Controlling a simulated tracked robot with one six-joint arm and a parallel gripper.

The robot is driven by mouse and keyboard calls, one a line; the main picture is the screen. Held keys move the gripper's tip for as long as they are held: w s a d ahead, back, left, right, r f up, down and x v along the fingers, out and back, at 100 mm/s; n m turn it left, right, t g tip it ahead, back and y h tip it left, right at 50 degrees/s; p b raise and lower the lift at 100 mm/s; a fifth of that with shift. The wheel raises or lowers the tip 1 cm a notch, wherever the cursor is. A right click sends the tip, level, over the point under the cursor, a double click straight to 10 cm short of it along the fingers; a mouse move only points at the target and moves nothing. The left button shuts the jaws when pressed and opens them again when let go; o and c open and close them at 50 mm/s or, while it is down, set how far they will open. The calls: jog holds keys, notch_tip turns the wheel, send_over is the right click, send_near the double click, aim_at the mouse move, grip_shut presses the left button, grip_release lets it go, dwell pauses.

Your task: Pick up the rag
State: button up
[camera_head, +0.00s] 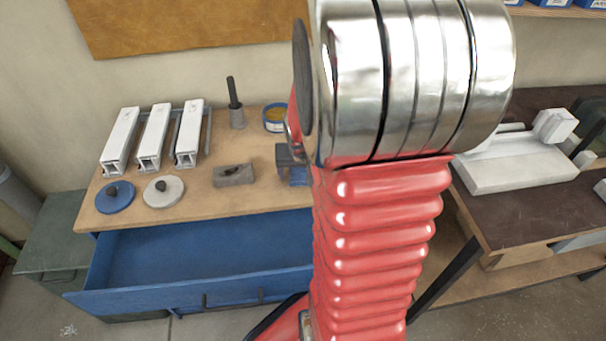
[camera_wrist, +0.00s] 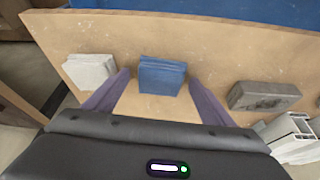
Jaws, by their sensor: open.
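A blue folded cloth, the rag (camera_wrist: 161,76), lies on the wooden bench top in the wrist view. A small part of the rag (camera_head: 299,177) also shows in the head view, mostly hidden by my arm. My gripper (camera_wrist: 159,78) is open, with one finger on either side of the rag and visible gaps to both. I cannot tell its exact height above the bench. A second folded cloth, pale grey (camera_wrist: 90,71), lies just left of the left finger in the wrist view.
A grey block (camera_wrist: 262,96) lies right of the rag in the wrist view. An open blue drawer (camera_head: 200,256) juts out below the bench front. White profiles (camera_head: 155,135), a blue disc (camera_head: 115,197) and a pale disc (camera_head: 163,191) occupy the bench's left side in the head view.

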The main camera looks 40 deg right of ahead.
aim_at(302, 174)
jog(key=c, duration=1.2)
jog(key=shift+o, duration=0.2)
jog(key=shift+r, duration=0.1)
notch_tip(302, 174, up, 10)
dwell(0.4)
